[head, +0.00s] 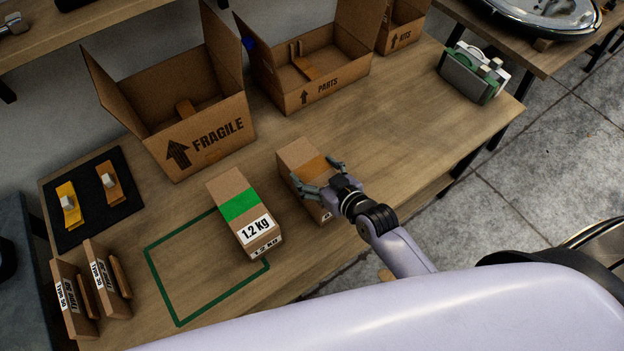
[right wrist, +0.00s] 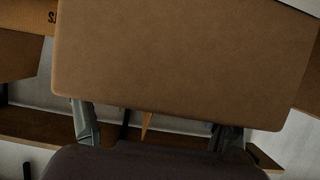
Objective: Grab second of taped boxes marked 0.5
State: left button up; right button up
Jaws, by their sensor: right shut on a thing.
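A cardboard box with an orange tape band (head: 297,157) stands on the wooden table right of the middle. My right gripper (head: 320,178) is shut on it, a finger at each side. Its label is mostly hidden behind the gripper, so its marking cannot be read. In the right wrist view the box's plain brown face (right wrist: 185,60) fills the frame above my right gripper's two fingers (right wrist: 157,130). A box with green tape marked 1.2 kg (head: 240,205) lies to its left, partly over a green outline. My left gripper is not in view.
Open cartons marked FRAGILE (head: 205,140), PARTS (head: 325,90) and KITS (head: 402,36) line the back. Two small labelled cardboard pieces (head: 72,300) stand front left, near a black mat (head: 88,215). A green and grey device (head: 472,75) stands back right.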

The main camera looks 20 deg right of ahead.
jog(key=shift+f, duration=0.1)
jog(key=c, duration=0.9)
jog(key=shift+c, duration=0.4)
